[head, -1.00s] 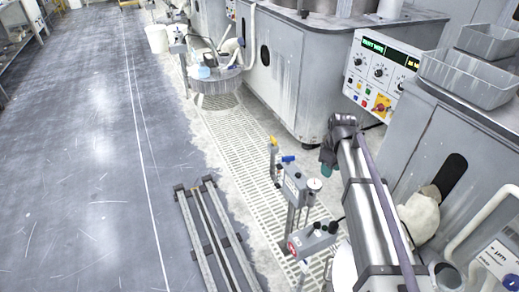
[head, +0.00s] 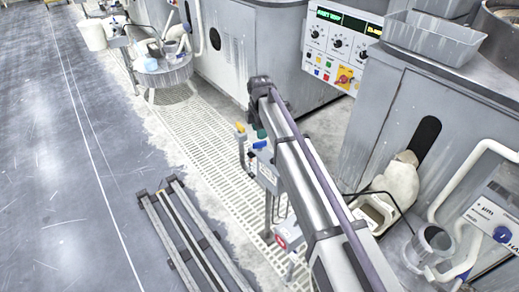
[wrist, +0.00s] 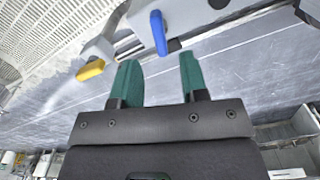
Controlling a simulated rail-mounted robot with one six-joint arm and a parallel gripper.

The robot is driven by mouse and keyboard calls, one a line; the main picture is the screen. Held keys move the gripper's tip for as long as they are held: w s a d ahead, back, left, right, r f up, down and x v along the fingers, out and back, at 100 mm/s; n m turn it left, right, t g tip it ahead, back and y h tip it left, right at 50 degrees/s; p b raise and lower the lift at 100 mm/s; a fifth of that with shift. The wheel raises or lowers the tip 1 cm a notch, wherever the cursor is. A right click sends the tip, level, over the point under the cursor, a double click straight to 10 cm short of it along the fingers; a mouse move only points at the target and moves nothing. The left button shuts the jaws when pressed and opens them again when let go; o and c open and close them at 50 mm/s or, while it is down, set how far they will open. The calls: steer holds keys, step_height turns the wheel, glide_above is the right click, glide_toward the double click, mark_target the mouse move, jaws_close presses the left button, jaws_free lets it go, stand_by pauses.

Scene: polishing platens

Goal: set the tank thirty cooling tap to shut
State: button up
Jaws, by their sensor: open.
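Two tap handles, one blue (head: 260,145) and one yellow (head: 240,128), sit on the pipework of a small grey unit (head: 267,172) over the floor grating. In the wrist view the blue handle (wrist: 158,33) is just beyond my green fingertips, and the yellow handle (wrist: 90,69) is further left. No readable label shows which tap belongs to tank thirty. My gripper (wrist: 159,63) is open and empty, with the blue handle ahead of the gap and apart from it. In the head view my arm hides part of the unit, and one green fingertip shows beside the blue handle.
Grey tank cabinets and a control panel (head: 338,45) stand at the right. A floor rail frame (head: 185,235) lies left of the grating (head: 190,125). A white jug (head: 398,180) and a metal cup (head: 432,245) are at lower right. The floor at left is clear.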

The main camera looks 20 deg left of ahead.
mark_target(260, 142)
step_height(260, 142, down, 6)
steer(key=b, duration=0.4)
steer(key=shift+f, duration=0.15)
steer(key=shift+r, duration=0.2)
steer(key=shift+c, duration=0.2)
jaws_close()
